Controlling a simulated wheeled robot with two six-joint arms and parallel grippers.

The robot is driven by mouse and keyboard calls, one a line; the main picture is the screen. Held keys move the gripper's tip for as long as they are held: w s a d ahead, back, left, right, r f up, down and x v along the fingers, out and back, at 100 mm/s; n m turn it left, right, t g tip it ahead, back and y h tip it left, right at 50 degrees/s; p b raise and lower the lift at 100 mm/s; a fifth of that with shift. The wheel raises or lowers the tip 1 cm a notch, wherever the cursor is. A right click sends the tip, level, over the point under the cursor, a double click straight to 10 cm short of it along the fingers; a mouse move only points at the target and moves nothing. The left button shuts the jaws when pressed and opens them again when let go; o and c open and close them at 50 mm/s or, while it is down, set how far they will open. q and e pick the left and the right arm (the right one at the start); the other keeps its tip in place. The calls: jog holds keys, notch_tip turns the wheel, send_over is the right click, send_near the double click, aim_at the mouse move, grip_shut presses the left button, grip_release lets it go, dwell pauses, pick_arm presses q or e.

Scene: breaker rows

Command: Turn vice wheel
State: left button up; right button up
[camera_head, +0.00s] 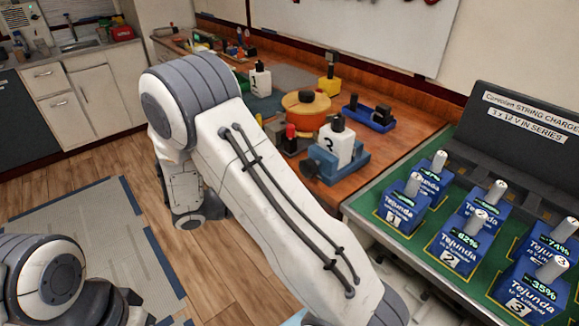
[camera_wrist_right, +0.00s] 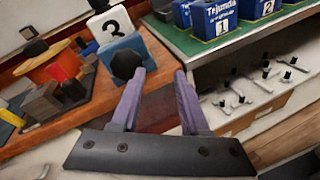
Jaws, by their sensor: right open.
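A blue vice (camera_head: 338,168) sits at the bench's front right corner, with a white block marked 3 (camera_head: 335,148) in it. A black round knob, which looks like the vice wheel (camera_head: 308,168), is on its front side. In the right wrist view the blue vice (camera_wrist_right: 122,45) and the black knob (camera_wrist_right: 126,65) are at the upper left. My right gripper (camera_wrist_right: 160,74) is open, with nothing between its purple fingers. The knob appears close to the left fingertip, outside the gap; I cannot tell whether they touch. My left gripper is not in view.
An orange round object (camera_head: 306,108) and a blue tool (camera_head: 370,115) stand near the vice. To the right, a green-topped charging table (camera_head: 395,240) holds several blue batteries. Below it, a shelf (camera_wrist_right: 240,115) carries small black-knobbed parts. My right arm crosses the head view's middle.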

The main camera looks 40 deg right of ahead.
jog(key=s+d+r+m+g+y+p, duration=0.35)
jog(key=m+y+p, duration=0.2)
jog(key=y, duration=0.25)
notch_tip(320, 180, up, 8)
jog(key=m+t+y+p, duration=0.5)
jog(key=t+y+p, duration=0.1)
jog(key=y+p, duration=0.25)
send_over(306, 159)
jog(key=shift+r+h, duration=0.15)
jog(key=shift+h, duration=0.2)
jog(key=shift+f, duration=0.35)
notch_tip(306, 159, down, 10)
jog(key=shift+r+p, duration=0.1)
jog(key=shift+p, duration=0.8)
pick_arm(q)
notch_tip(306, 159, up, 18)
